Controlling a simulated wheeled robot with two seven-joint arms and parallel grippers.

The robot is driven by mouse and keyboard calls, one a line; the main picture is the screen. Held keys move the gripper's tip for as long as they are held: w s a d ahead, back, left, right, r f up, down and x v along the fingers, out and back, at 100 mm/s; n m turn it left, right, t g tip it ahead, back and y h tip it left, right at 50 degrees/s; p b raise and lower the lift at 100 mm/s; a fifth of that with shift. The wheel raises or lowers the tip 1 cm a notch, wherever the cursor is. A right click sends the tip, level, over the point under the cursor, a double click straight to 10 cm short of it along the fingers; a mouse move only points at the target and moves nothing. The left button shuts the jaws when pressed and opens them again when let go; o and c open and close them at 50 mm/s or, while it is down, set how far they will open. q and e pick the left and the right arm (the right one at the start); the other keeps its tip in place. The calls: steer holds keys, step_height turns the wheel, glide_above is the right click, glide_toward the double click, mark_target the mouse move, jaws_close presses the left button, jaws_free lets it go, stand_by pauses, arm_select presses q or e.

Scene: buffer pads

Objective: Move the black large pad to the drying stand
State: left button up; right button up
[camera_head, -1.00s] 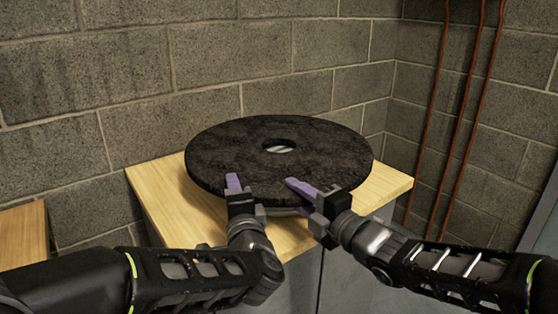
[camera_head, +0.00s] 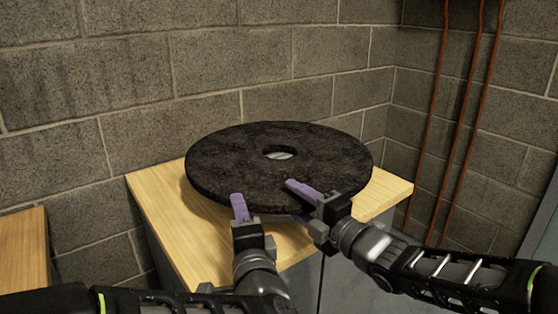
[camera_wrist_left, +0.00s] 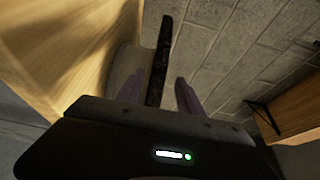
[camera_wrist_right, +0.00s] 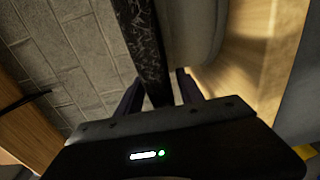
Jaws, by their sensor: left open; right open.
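The black large pad (camera_head: 225,155) is a thick, speckled disc with a central hole. It lies level above the wooden top (camera_head: 160,195) of a grey cabinet. A pale grey round body (camera_wrist_right: 200,30) is under it, mostly hidden; I cannot tell whether this is the drying stand. My left gripper (camera_head: 239,207) is open at the pad's front edge; in the left wrist view the pad's rim (camera_wrist_left: 163,50) runs between its parted fingers. My right gripper (camera_head: 303,190) is open, one purple finger over the pad's top; in the right wrist view the rim passes between its fingers.
A second wooden surface (camera_head: 22,250) is at the left, lower in the picture. A grey block wall (camera_head: 210,60) stands close behind, with a corner at the right. Orange-brown pipes (camera_head: 460,120) run down the right wall.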

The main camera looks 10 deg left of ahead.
arm_select(q)
steer(key=v, duration=0.4)
steer(key=shift+s+d, duration=0.1)
steer(key=shift+s, duration=0.15)
arm_select(e)
steer(key=v, duration=1.2)
